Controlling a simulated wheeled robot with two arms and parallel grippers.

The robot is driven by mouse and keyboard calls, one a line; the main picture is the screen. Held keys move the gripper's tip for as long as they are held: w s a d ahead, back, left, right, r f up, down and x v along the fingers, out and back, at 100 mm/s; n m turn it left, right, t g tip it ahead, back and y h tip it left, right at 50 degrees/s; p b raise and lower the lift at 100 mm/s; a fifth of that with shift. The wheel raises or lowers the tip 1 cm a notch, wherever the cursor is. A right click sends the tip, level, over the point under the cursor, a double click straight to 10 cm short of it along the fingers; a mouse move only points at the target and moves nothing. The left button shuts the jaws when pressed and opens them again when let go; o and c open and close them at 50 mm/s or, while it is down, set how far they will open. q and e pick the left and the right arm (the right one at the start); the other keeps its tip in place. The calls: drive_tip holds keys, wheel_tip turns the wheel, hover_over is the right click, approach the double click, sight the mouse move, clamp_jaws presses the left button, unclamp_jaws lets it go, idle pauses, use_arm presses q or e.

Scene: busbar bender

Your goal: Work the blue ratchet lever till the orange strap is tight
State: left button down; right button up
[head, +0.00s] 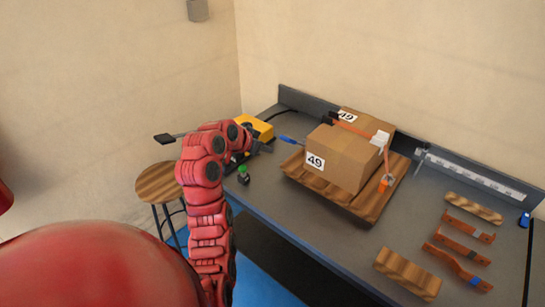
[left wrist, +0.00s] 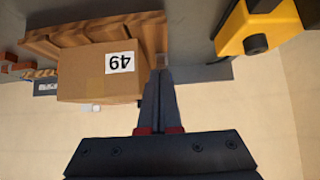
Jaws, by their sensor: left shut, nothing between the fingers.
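A cardboard box (head: 345,155) labelled 49 sits on a wooden pallet (head: 360,205) on the grey bench; it also shows upside down in the left wrist view (left wrist: 85,78). The orange strap (head: 352,128) runs over its top and down the near right side. A blue lever (head: 288,139) sticks out at the box's left side. My left gripper (head: 266,148) is shut and empty, just left of the lever and apart from the box. Its closed fingers (left wrist: 161,75) show in the left wrist view, where I cannot make out the lever. My right gripper is out of view.
A yellow machine (head: 258,128) stands behind my left gripper; it also shows in the left wrist view (left wrist: 262,28). A small green-capped bottle (head: 243,174) is nearby. Bent copper bars (head: 468,227) and wooden blocks (head: 408,272) lie at right. A stool (head: 158,183) stands left.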

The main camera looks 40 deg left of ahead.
use_arm(q)
drive_tip(key=v, duration=0.2)
drive_tip(key=shift+s+r+p, duration=0.15)
drive_tip(key=shift+r+p, duration=0.15)
drive_tip(key=shift+p, duration=0.05)
idle(1.2)
